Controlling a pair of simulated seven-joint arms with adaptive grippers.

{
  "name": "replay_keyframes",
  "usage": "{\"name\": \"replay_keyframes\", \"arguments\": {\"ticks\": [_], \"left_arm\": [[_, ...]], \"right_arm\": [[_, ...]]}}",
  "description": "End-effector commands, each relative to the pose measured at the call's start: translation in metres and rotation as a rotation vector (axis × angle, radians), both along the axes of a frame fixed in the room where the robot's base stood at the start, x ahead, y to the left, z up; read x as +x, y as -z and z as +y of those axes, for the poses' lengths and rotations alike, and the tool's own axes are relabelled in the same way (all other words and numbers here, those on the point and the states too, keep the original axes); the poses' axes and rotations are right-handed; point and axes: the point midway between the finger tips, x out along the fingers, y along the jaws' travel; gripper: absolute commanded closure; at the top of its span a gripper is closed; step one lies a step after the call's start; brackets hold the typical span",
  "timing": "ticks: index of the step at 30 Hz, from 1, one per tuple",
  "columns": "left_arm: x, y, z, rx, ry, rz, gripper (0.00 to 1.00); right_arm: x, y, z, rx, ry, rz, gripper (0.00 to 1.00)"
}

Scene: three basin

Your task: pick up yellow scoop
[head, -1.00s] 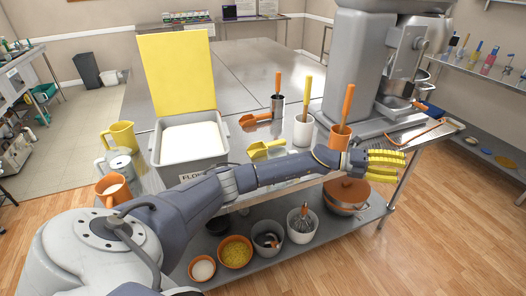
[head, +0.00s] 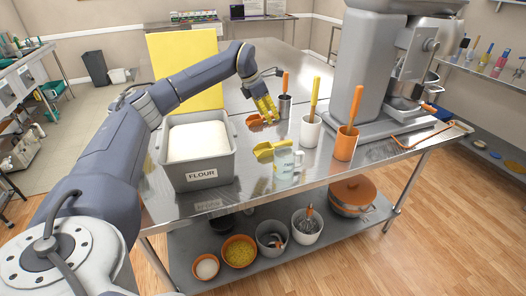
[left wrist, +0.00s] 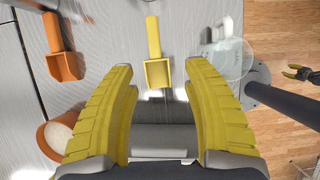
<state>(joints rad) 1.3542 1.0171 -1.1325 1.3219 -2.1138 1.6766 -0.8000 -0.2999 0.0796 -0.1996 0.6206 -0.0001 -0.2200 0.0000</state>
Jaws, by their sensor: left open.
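The yellow scoop (head: 264,152) lies on the metal table, right of the flour bin. In the left wrist view the scoop (left wrist: 155,55) lies ahead of my fingers, its handle pointing up the picture. My left gripper (head: 267,116) points down above the table, near the orange scoop (head: 256,124). In the left wrist view my left gripper (left wrist: 158,80) is open and empty, its yellow fingers wide apart. It is apart from the yellow scoop. A small yellow-tipped claw (left wrist: 303,73) over the floor may be my right gripper; its jaws are too small to judge.
A clear jug (head: 288,168) stands close to the yellow scoop. The flour bin (head: 205,178) is to the left, under my arm. A white cup (head: 311,132), an orange cup (head: 345,145) and a metal cup (head: 284,106) hold upright handles. A large mixer (head: 365,60) stands at right.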

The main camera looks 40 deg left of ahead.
Motion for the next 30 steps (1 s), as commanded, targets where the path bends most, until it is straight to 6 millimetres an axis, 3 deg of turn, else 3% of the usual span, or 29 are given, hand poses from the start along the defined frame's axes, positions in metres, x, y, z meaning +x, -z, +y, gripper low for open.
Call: {"name": "replay_keyframes", "arguments": {"ticks": [5,21,30], "left_arm": [[0.000,0.007,0.010,0.030,-0.014,0.006,0.50],[0.030,0.091,-0.008,0.028,-0.015,0.006,0.50],[0.037,0.109,-0.012,0.028,-0.015,0.004,0.50]], "right_arm": [[0.000,0.000,0.000,0.000,0.000,0.000,0.56],[0.000,0.000,0.000,0.000,0.000,0.001,0.56],[-0.001,0.000,0.000,0.000,-0.001,0.001,0.56]]}}
